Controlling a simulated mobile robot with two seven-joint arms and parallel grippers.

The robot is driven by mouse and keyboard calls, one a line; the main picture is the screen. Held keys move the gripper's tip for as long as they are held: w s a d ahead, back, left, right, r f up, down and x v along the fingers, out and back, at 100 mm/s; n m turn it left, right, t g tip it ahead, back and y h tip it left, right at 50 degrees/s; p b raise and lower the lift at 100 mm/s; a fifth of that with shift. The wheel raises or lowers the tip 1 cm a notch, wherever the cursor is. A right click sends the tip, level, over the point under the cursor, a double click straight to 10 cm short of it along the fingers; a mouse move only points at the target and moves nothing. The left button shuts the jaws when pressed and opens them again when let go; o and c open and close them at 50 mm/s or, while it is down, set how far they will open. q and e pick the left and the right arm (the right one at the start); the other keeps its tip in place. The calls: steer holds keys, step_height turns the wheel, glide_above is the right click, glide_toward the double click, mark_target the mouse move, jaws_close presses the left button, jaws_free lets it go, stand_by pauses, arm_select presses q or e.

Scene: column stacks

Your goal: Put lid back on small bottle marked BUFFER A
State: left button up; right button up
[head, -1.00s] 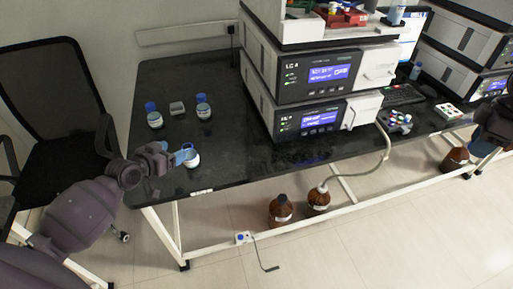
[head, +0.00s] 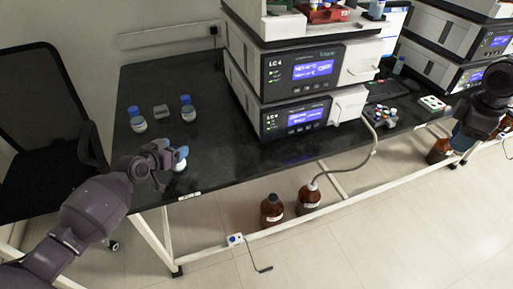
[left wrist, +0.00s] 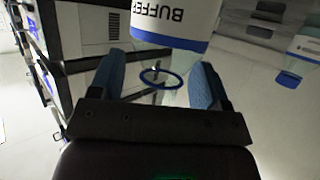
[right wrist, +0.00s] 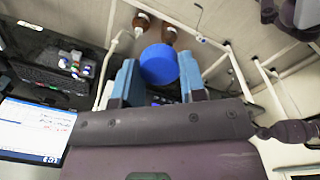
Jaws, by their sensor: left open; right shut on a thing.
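The small bottle (head: 180,166) stands near the front left edge of the black bench, partly hidden by my left gripper (head: 178,155). In the left wrist view its label (left wrist: 172,14) shows "BUFFER" upside down; the letter after it is not visible. A blue ring and open neck (left wrist: 162,78) show between the open fingers of my left gripper (left wrist: 158,86). I cannot tell whether the fingers touch the bottle. My right gripper (head: 462,138) is at the far right of the head view, away from the bottle. It is shut on a round blue lid (right wrist: 159,64).
Two blue-capped bottles (head: 138,121) (head: 188,110) stand behind, with a small grey block (head: 161,112) between them. Stacked LC instruments (head: 302,70) fill the middle of the bench. Brown bottles (head: 271,209) stand below it. A black chair (head: 40,120) is at left.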

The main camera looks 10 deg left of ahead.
arm_select(q)
steer(key=shift+w+d+f, duration=0.15)
steer(key=shift+w+f, duration=0.15)
steer(key=shift+w, duration=0.35)
steer(key=c, duration=1.1)
